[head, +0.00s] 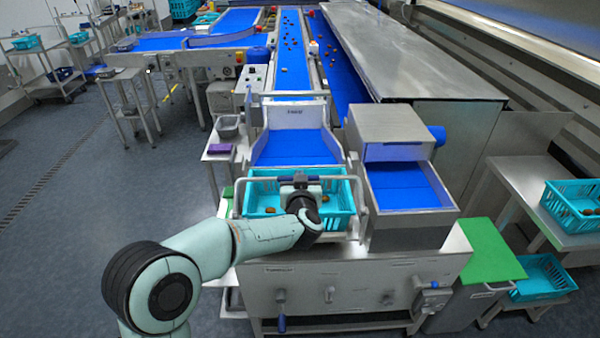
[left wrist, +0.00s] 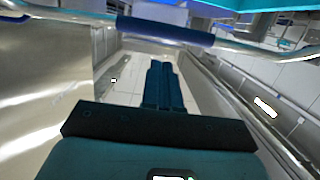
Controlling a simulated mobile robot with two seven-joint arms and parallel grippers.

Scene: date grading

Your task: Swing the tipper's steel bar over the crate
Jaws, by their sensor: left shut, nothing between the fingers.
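The teal crate (head: 256,208) sits on the tipper (head: 350,280), in front of the blue chute, with a few brown dates inside. The steel bar (head: 262,179) runs across above the crate, held by arms at both sides. In the left wrist view the bar carries a dark blue sleeve (left wrist: 165,31) and lies beyond my fingertips. My left gripper (head: 300,180) is over the crate by the middle of the bar. Its fingers (left wrist: 164,72) are shut together and empty. Whether they touch the bar cannot be told. My right gripper is not in view.
A steel box with a blue tray (head: 408,186) stands right of the crate. A green board (head: 482,250) and teal crates (head: 575,207) are farther right. A small side table with a purple box (head: 220,148) stands left. Open floor lies at the left.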

